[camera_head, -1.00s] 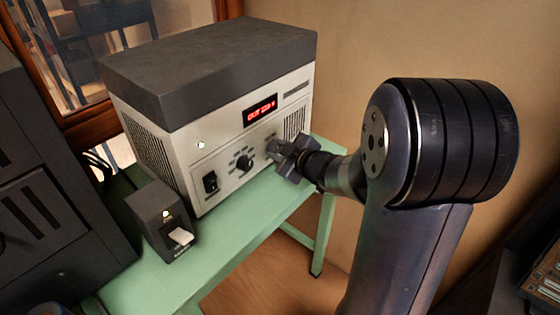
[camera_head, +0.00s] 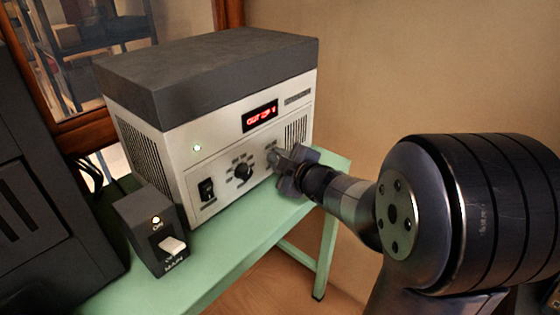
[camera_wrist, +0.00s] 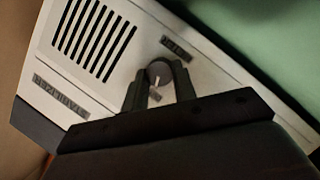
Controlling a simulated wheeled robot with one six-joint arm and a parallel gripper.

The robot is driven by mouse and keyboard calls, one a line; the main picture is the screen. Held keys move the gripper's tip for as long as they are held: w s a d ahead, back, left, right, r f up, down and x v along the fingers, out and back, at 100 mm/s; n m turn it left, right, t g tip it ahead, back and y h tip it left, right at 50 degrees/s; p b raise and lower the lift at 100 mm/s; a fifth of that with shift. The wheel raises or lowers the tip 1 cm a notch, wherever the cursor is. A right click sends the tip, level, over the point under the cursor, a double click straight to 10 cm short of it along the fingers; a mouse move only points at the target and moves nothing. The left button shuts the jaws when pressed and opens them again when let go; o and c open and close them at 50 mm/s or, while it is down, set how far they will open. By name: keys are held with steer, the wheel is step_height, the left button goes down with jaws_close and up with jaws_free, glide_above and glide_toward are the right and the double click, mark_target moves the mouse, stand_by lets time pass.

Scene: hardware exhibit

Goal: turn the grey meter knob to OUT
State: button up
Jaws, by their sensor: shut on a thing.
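The grey meter knob (camera_wrist: 157,71) sits between my gripper's two fingers in the wrist view, with a light pointer line on its face. A small dark label marked METER (camera_wrist: 177,48) is beside it on the pale panel. My gripper (camera_wrist: 158,79) is shut on the knob. In the head view my gripper (camera_head: 274,160) reaches the right part of the front of the grey-topped power unit (camera_head: 200,80) and mostly hides the knob. The red display (camera_head: 260,115) starts with OUT; its digits are blurred.
A black rotary knob (camera_head: 243,172) and a black rocker switch (camera_head: 206,190) are left of my gripper. A dark MAIN switch box (camera_head: 150,235) stands on the green table (camera_head: 220,260), its lamp lit. The wall (camera_head: 430,60) is close on the right.

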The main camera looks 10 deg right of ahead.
steer(key=o, duration=1)
steer(key=shift+p+v, duration=1.55)
steer(key=shift+v, duration=3.85)
steer(key=shift+w+f, duration=0.1)
steer(key=b+x, duration=0.3)
steer(key=x, duration=0.6)
steer(key=shift+w+a+f, duration=0.1)
steer(key=shift+w+a, duration=0.05)
steer(key=shift+w, duration=0.2)
steer(key=shift+w+a, duration=0.1)
steer(key=shift+w, duration=0.3)
